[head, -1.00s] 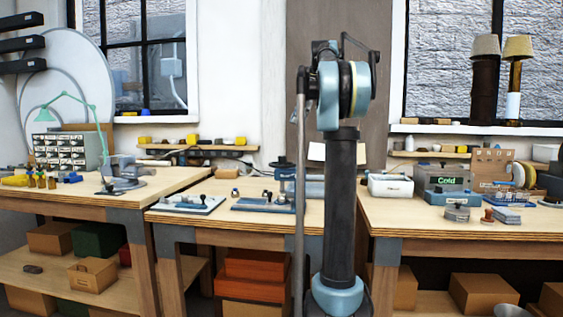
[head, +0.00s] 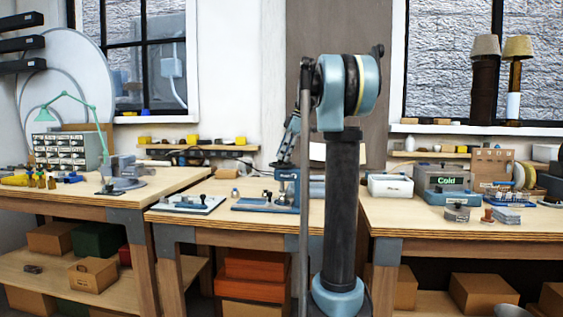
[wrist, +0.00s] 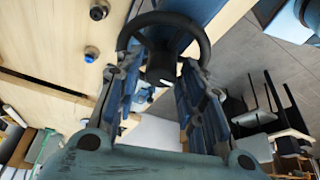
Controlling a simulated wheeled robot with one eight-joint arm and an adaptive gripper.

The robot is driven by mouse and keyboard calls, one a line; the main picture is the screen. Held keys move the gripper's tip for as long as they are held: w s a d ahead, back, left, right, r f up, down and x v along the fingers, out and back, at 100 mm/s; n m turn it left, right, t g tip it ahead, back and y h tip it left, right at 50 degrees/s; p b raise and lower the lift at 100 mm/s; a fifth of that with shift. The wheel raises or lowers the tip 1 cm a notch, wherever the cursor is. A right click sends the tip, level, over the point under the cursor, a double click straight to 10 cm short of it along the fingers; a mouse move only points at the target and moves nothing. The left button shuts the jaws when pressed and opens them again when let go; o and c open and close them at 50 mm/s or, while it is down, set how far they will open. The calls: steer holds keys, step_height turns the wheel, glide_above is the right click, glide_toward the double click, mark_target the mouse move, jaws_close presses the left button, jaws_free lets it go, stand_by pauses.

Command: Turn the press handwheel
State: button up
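The blue press (head: 287,190) stands on the middle bench, partly behind my arm in the head view. Its dark round handwheel (wrist: 204,43) is in the upper middle of the wrist view, with its rim facing my gripper. My gripper (wrist: 158,68) is open, with one blue-grey finger towards each side of the wheel. The fingertips are at or very near the rim; I cannot tell whether they touch it. In the head view my gripper (head: 284,160) points down at the top of the press and covers the wheel.
A small fixture plate (head: 188,204) lies left of the press on the middle bench. The right bench holds a white box (head: 390,186) and a blue unit marked "Cold" (head: 446,192). A vise (head: 124,174) stands on the left bench. Bare wood shows between these things.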

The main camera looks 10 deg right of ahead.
steer(key=shift+x, duration=1.15)
steer(key=shift+c, duration=0.5)
steer(key=c, duration=0.7)
steer(key=shift+o, duration=0.2)
